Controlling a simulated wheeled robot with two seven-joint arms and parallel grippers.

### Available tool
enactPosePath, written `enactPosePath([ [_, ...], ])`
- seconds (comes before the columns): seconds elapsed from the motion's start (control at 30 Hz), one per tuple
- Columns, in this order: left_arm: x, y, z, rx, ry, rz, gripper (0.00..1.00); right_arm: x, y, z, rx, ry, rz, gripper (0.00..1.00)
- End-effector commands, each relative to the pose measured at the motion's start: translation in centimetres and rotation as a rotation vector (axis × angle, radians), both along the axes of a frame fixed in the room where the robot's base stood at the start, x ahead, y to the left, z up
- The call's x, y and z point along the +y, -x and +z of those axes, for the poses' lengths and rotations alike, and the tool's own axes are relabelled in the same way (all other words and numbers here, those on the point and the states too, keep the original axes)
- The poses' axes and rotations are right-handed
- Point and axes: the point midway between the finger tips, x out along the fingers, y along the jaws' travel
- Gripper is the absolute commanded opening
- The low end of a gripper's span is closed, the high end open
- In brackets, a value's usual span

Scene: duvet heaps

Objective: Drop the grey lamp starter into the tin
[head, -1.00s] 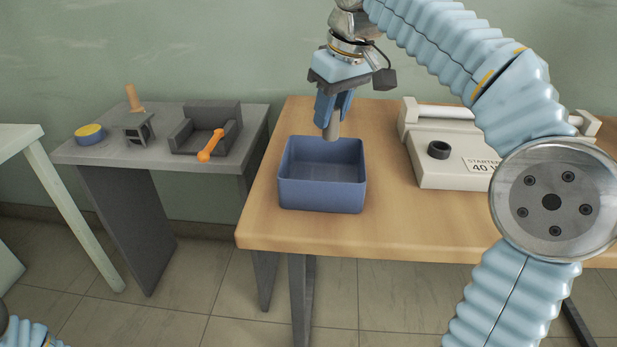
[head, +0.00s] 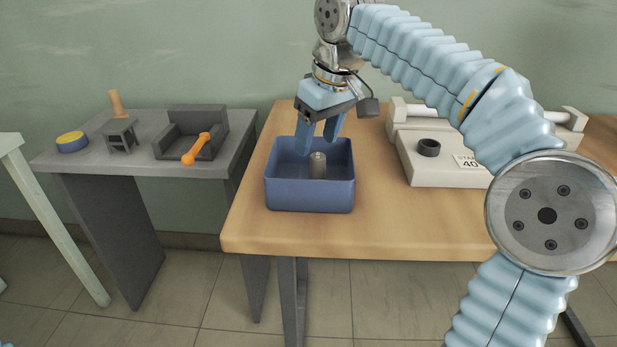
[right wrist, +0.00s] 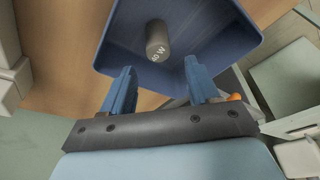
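The grey lamp starter (head: 317,166) is a small cylinder inside the blue tin (head: 310,196), looking upright in the head view and apart from the fingers. In the right wrist view the starter (right wrist: 157,41), marked "40 W", shows against the inside of the tin (right wrist: 215,50). I cannot tell if it rests on the floor of the tin. My right gripper (head: 319,151) is open and empty just above the tin, its blue fingers spread; they also show in the right wrist view (right wrist: 162,88). My left gripper is not in view.
A white lamp fitting (head: 425,171) with a black ring socket stands right of the tin on the wooden table (head: 400,228). A grey side table (head: 90,159) at left holds a yellow-blue round tin, a small stool, a dark armchair-shaped block and an orange tool. A gap separates the tables.

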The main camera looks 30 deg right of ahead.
Motion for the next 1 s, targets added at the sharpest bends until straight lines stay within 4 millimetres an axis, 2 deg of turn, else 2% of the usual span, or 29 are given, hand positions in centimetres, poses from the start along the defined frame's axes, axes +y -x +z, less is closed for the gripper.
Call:
enactPosePath([
  [0.23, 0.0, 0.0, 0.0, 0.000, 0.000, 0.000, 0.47, 0.0, 0.0, 0.0, 0.000, 0.000, 0.000, 0.60],
  [0.37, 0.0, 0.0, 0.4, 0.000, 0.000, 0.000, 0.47, 0.0, 0.2, 1.0, 0.000, 0.000, 0.001, 0.60],
  [0.47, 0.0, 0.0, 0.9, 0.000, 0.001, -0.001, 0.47, -0.1, 0.6, 2.8, -0.002, 0.000, 0.001, 0.60],
  [0.7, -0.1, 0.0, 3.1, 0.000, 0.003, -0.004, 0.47, -0.5, 2.2, 8.9, -0.003, 0.000, 0.001, 0.60],
  [0.8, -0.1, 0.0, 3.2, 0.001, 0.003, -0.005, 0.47, -0.6, 2.8, 10.9, -0.003, -0.001, 0.001, 0.60],
  [1.0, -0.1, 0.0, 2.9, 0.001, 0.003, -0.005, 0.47, -0.8, 3.3, 12.7, -0.001, 0.000, 0.001, 0.60],
])
